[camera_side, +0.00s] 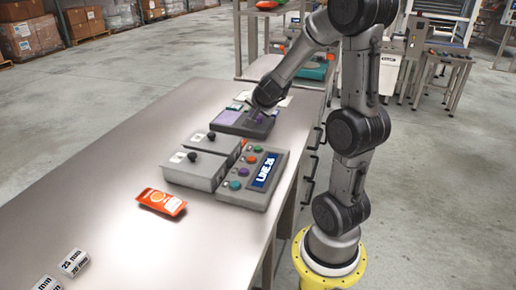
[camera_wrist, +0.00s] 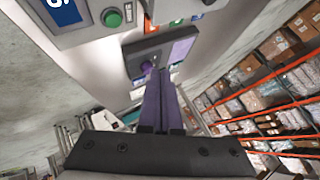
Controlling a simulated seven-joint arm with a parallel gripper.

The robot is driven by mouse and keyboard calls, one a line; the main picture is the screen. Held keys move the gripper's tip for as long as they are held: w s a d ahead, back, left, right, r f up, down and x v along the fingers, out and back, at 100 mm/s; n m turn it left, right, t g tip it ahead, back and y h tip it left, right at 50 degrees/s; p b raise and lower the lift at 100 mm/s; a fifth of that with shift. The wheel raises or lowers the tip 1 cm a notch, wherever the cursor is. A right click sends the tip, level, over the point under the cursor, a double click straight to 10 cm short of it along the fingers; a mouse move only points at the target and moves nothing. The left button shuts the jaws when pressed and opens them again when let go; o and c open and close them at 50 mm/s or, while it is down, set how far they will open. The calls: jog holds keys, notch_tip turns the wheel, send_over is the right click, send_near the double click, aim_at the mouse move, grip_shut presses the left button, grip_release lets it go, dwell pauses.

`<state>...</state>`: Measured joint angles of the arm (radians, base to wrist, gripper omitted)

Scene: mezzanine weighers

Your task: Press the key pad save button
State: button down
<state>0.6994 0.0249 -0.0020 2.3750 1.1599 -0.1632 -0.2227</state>
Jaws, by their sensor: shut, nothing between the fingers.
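A dark grey unit with a purple screen (camera_side: 228,117) lies flat at the far part of the metal table. My gripper (camera_side: 260,109) is shut and empty, pointing down over this unit.
Nearer on the table (camera_side: 120,165) is a panel with a blue LINE 26 display (camera_side: 265,170) and several coloured buttons. Beside it are two grey boxes with black knobs (camera_side: 194,171). An orange packet (camera_side: 161,202) and white weight-marked blocks (camera_side: 74,262) lie further forward. The table's left side is clear.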

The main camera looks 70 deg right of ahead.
aim_at(258, 150)
jog(key=shift+s+d+f+g, duration=0.3)
jog(key=shift+s+d+f, duration=0.15)
jog(key=shift+s+d, duration=0.2)
jog(key=shift+f, duration=0.15)
jog(key=shift+f, duration=4.25)
jog(key=shift+f, duration=0.1)
jog(key=shift+f, duration=0.3)
jog(key=shift+f, duration=0.45)
jog(key=shift+r, duration=0.85)
